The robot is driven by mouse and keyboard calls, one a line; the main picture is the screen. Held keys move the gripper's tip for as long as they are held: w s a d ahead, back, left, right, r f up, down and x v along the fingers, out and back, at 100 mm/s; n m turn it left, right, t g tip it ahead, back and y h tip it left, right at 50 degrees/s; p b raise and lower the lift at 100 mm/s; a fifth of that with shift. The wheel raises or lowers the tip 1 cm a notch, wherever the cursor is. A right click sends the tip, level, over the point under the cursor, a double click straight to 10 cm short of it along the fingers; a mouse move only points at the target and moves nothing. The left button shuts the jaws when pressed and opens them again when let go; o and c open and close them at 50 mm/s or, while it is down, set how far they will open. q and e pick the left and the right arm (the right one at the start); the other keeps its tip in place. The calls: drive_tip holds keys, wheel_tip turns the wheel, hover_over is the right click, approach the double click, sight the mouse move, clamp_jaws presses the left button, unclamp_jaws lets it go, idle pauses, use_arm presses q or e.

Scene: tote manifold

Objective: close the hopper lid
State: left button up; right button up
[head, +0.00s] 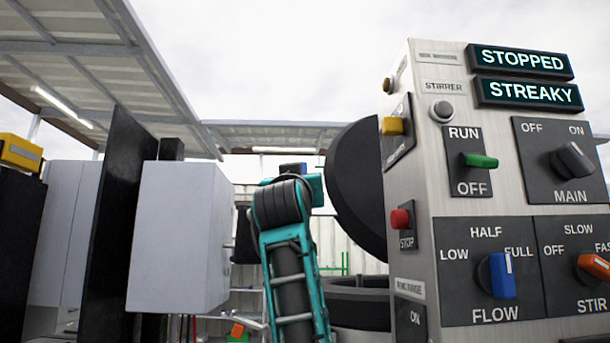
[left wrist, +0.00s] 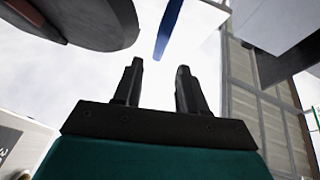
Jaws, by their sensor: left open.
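The hopper lid (head: 355,190) is a large dark disc standing raised, nearly upright, above the dark round hopper (head: 360,290) in the head view. The control cabinet hides its right part. My left arm rises left of the lid, and its gripper cannot be made out there. In the left wrist view my left gripper (left wrist: 160,85) is open, with nothing between its fingers. A dark round-edged disc, apparently the lid (left wrist: 85,25), is at the upper left, apart from the fingers. My right gripper is not in view.
A control cabinet (head: 420,180) with switches and displays reading STOPPED and STREAKY fills the right. A pale grey box (head: 180,235) and a tall dark panel (head: 118,220) stand at the left. A blue bar (left wrist: 168,28) shows beyond the fingers in the wrist view.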

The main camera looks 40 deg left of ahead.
use_arm(q)
drive_tip(key=p+x, duration=0.2)
drive_tip(key=x, duration=0.5)
drive_tip(key=shift+w+r, duration=0.15)
drive_tip(key=shift+w, duration=0.05)
drive_tip(key=shift+w+a+r, duration=0.1)
drive_tip(key=shift+w+a, duration=0.25)
drive_tip(key=shift+w, duration=0.1)
drive_tip(key=shift+c, duration=0.2)
clamp_jaws()
